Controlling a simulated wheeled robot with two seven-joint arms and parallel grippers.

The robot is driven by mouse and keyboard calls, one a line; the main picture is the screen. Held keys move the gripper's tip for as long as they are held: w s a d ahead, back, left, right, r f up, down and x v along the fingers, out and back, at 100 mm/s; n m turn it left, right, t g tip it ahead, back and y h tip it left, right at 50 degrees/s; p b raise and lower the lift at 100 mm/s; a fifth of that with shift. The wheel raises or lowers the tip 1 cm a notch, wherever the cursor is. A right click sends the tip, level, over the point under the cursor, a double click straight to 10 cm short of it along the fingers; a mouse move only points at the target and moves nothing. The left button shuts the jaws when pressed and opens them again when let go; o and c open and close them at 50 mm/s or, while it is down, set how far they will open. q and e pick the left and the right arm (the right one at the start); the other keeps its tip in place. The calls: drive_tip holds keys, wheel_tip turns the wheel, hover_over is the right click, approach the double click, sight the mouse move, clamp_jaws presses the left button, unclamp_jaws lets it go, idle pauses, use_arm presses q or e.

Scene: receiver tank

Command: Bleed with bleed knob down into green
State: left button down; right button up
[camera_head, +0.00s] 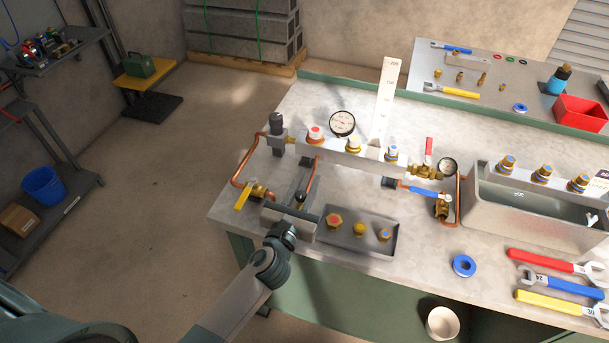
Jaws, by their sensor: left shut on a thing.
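My left gripper (298,205) reaches in from the lower left over the front left of the bench. It is shut on a small dark knob with a little brass, which looks like the bleed knob (300,196); the fingers hide much of it. A round white pressure gauge (342,124) stands behind the grey manifold block (349,160). Its needle and any green band are too small to read. A second, smaller gauge (448,165) sits at the right end of the manifold. My right gripper is not in view.
Copper pipes and a yellow-handled valve (243,196) lie left of my gripper. A tray (345,247) with several brass fittings is just right of it. A red-handled valve (428,150), a blue-handled valve (430,194) and a grey tank (530,215) stand farther right. Wrenches (555,283) lie front right.

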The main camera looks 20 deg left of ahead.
use_arm(q)
drive_tip(key=shift+d+r+m+h+p, duration=0.2)
drive_tip(key=shift+m+h+p, duration=0.45)
drive_tip(key=shift+h, duration=0.45)
drive_tip(key=shift+d+f+m+g+h, duration=0.2)
drive_tip(key=shift+m+g+h, duration=0.1)
drive_tip(key=shift+m+h, duration=0.4)
drive_tip(key=c, duration=1.5)
unclamp_jaws()
drive_tip(key=shift+s, duration=0.15)
